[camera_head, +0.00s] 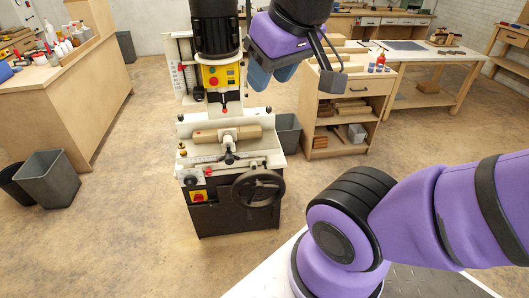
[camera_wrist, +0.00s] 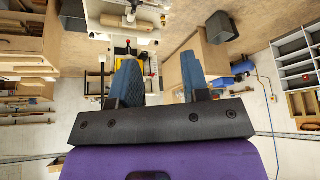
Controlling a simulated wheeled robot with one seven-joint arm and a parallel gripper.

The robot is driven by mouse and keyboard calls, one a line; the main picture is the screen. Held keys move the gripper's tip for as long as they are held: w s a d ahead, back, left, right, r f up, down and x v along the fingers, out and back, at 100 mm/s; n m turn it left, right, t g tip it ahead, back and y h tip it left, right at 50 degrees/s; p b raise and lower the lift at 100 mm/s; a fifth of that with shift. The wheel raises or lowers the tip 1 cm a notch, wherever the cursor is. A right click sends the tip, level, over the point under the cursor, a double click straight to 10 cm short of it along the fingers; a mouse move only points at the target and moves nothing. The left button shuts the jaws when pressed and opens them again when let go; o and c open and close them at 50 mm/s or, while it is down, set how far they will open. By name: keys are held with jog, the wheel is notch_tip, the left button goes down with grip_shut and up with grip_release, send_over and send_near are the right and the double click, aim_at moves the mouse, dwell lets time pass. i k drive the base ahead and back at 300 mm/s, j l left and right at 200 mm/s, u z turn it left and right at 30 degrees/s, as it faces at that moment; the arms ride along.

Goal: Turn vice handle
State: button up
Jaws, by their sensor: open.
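A white-topped machine (camera_head: 236,215) stands on the floor in the middle of the head view. A wooden block (camera_head: 227,134) lies on its table against the vice. A small dark handle (camera_head: 229,157) shows at the vice's front, and a large black handwheel (camera_head: 258,188) is on the machine's front right. I cannot tell which one the task calls the vice handle. My gripper (camera_head: 271,77) is open and empty, above and right of the machine's table, apart from both. In the wrist view its two blue fingers (camera_wrist: 159,62) stand apart, with the machine's table (camera_wrist: 142,36) beyond them.
The machine's column with a yellow control panel (camera_head: 220,77) rises left of my gripper. A grey bin (camera_head: 286,135) and a wooden cabinet (camera_head: 343,115) stand to the right. A workbench (camera_head: 65,100) and another grey bin (camera_head: 47,180) are at the left. The floor in front of the machine is clear.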

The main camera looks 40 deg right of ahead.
aim_at(229, 158)
jog(key=i+z, duration=0.1)
jog(key=z, duration=0.3)
jog(key=i+z, duration=0.1)
jog(key=z, duration=0.25)
jog(key=i+z, duration=0.1)
jog(key=z, duration=0.3)
jog(key=i+z, duration=0.1)
jog(key=z, duration=0.25)
